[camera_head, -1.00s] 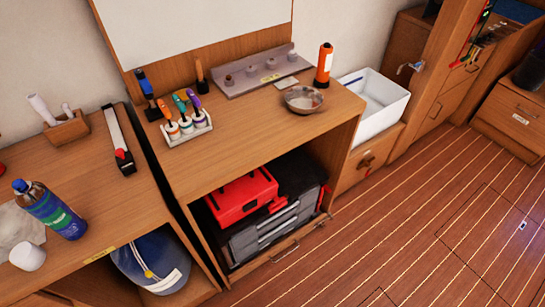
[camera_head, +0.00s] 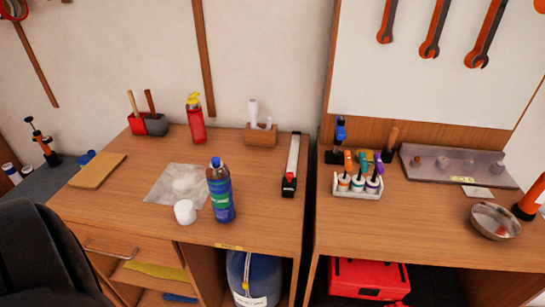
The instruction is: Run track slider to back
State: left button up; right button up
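A track (camera_head: 293,158), a long pale strip with dark edges, lies near the right edge of the left wooden bench, running from front to back. The slider (camera_head: 289,180), a small black block with a red part, sits at the near end of the track. Neither of my grippers shows in the head view, and nothing is seen touching the slider.
A blue bottle (camera_head: 220,190) and a white cup (camera_head: 185,211) stand left of the track. A wooden holder (camera_head: 260,136) with white rolls is close by. A narrow gap separates the right bench (camera_head: 400,225). The bench top around the track's near end is clear.

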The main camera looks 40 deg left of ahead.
aim_at(288, 181)
jog(key=u, duration=1.05)
